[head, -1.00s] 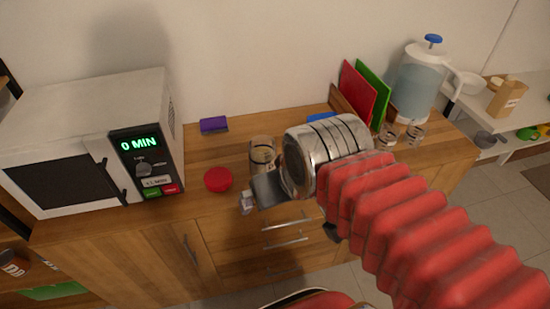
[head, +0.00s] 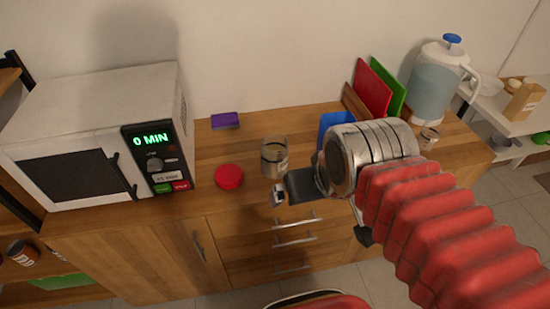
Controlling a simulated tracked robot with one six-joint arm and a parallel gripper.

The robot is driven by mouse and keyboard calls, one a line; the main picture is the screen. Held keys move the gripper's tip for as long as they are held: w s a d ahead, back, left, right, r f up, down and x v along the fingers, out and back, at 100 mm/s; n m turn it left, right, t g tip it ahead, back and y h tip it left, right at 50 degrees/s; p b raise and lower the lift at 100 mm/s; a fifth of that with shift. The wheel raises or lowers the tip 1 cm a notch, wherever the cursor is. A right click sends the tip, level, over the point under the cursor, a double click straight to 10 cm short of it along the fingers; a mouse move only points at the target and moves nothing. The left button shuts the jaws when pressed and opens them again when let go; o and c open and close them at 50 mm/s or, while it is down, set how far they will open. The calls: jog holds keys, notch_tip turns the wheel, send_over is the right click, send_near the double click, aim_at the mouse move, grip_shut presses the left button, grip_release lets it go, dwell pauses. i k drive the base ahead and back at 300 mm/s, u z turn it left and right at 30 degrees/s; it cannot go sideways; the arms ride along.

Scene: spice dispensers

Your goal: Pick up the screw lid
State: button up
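A red round lid (head: 229,176) lies flat on the wooden counter, right of the microwave. A clear glass jar (head: 274,157) with no lid on it stands upright just right of the red lid. My gripper (head: 279,195) is in front of the jar, near the counter's front edge, right of the red lid and apart from it. It is seen from the side, so I cannot tell whether its fingers are apart. No object shows in it.
The white microwave (head: 95,95) stands on the left. A purple sponge (head: 225,121) lies near the wall. A blue item (head: 335,124), red (head: 372,88) and green (head: 392,92) boards and a water pitcher (head: 436,85) stand on the right. Counter behind the red lid is clear.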

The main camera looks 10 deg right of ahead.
aim_at(229, 176)
jog(key=k, duration=1.35)
jog(key=u, duration=0.2)
jog(key=i, duration=0.4)
jog(key=u, duration=0.7)
jog(key=i, duration=1.15)
jog(key=u, duration=0.2)
